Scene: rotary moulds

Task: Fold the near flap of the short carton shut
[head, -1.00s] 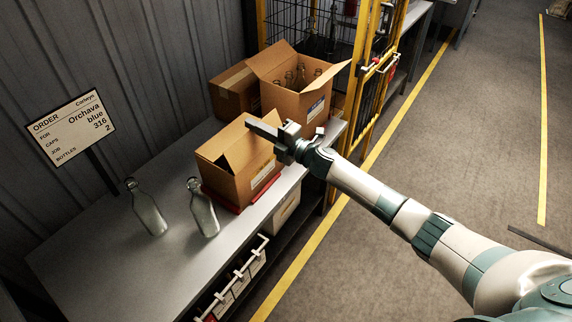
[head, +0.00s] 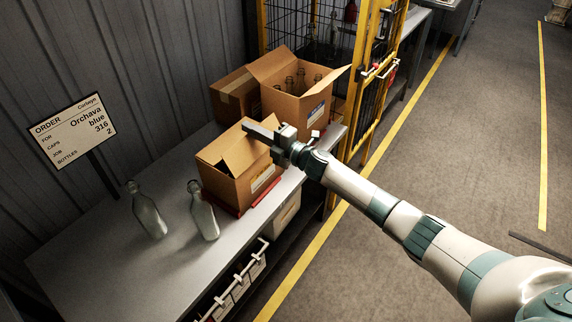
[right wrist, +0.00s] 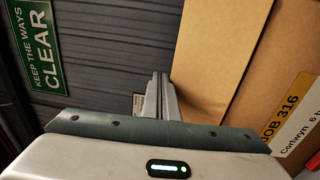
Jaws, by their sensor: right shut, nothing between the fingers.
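The short carton (head: 232,187) stands on a red base (head: 257,202) on the grey bench, with a white label on its right side. Its top is partly open, with a flap (head: 242,155) sloping up there; the exact angle of each flap is hard to tell. My right gripper (head: 249,128) is shut and empty at the carton's upper far edge, fingers pointing left. In the right wrist view, the shut fingers (right wrist: 160,88) are beside a brown cardboard flap (right wrist: 212,50) and a labelled carton side (right wrist: 285,75). I cannot tell whether they touch. My left gripper is out of view.
A taller open carton (head: 297,108) with bottles stands behind, beside another brown carton (head: 232,97). Two clear bottles (head: 148,215) (head: 203,215) stand at the front left of the bench. An order sign (head: 73,129) is at left. A yellow cage frame (head: 358,110) rises beyond my gripper.

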